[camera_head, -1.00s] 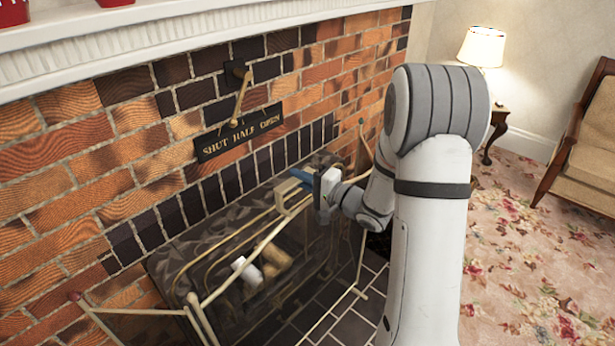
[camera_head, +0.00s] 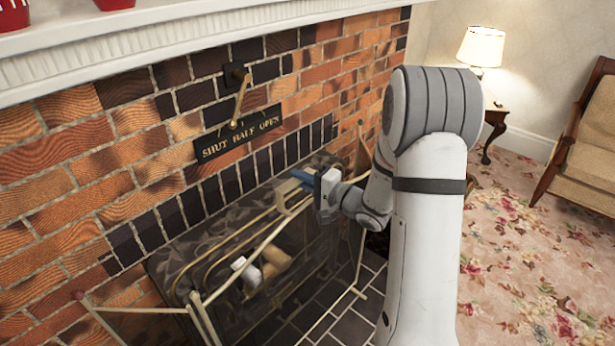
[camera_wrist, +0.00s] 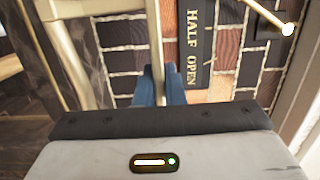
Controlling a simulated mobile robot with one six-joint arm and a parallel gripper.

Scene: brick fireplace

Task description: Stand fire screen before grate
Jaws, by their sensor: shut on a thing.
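The fire screen (camera_head: 244,235) is a brass-coloured frame with a see-through mesh panel and angled side wings. It stands upright in front of the grate, close to the brick opening. Pale logs (camera_head: 262,268) in the grate show through the mesh. My gripper (camera_head: 302,179) has blue fingers and is shut on the screen's handle at the middle of the top rail. The lower left part of the screen is cut off by the picture edge, and my arm hides part of the right side.
A dark plate reading "SHUT HALF OPEN" (camera_head: 238,133) with a brass lever (camera_head: 240,98) is on the brick wall (camera_head: 110,165) above the opening. A white mantel (camera_head: 180,38) runs above. Dark tiles (camera_head: 345,325) cover the hearth. A lamp (camera_head: 482,46) and an armchair (camera_head: 590,150) stand right.

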